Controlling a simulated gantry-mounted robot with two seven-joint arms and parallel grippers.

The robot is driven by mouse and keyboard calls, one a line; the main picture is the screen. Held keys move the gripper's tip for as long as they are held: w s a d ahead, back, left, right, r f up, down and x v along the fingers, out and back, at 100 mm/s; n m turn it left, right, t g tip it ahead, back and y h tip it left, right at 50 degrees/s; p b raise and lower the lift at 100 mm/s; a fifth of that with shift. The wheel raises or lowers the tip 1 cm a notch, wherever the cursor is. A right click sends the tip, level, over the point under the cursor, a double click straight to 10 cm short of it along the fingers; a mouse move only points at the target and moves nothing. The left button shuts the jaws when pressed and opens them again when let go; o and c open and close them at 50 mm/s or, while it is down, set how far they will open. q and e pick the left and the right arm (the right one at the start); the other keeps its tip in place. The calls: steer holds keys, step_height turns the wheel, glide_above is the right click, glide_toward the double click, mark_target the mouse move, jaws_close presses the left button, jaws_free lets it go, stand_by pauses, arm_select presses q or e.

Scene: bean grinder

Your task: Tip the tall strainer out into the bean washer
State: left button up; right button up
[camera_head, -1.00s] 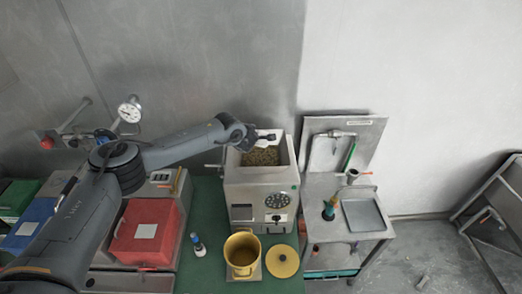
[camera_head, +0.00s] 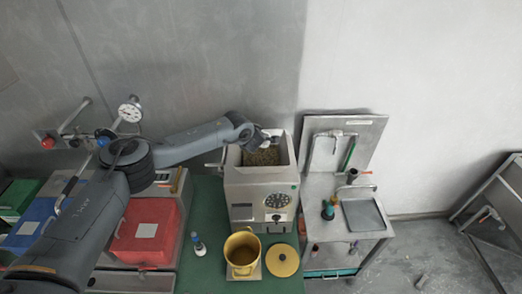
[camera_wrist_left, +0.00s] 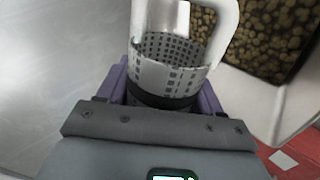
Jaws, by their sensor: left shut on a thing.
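The tall strainer (camera_wrist_left: 168,68) is a pale perforated metal cylinder with a loop handle, in the left wrist view. My left gripper (camera_head: 264,139) is shut on it, with purple fingers (camera_wrist_left: 208,103) on either side. No beans show in the visible part of the strainer. In the head view, the strainer is small and mostly hidden at the gripper, over the back of the open hopper. The pale boxy machine (camera_head: 240,180), which I take for the bean washer, has brown beans (camera_head: 262,156) in its open top. My right gripper is not in view.
A yellow pot (camera_head: 242,250) and yellow lid (camera_head: 282,260) sit on the green surface before the machine. A red box (camera_head: 148,230) and small bottle (camera_head: 198,245) are to the left. A metal sink stand (camera_head: 350,240) is at right. A grey wall stands behind.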

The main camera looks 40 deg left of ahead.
arm_select(q)
steer(key=shift+d+r, duration=0.15)
stand_by(0.3)
steer(key=shift+w+d+r+m+y, duration=0.15)
steer(key=shift+m+y, duration=0.35)
steer(key=shift+y, duration=0.1)
steer(key=shift+g, duration=0.3)
stand_by(0.5)
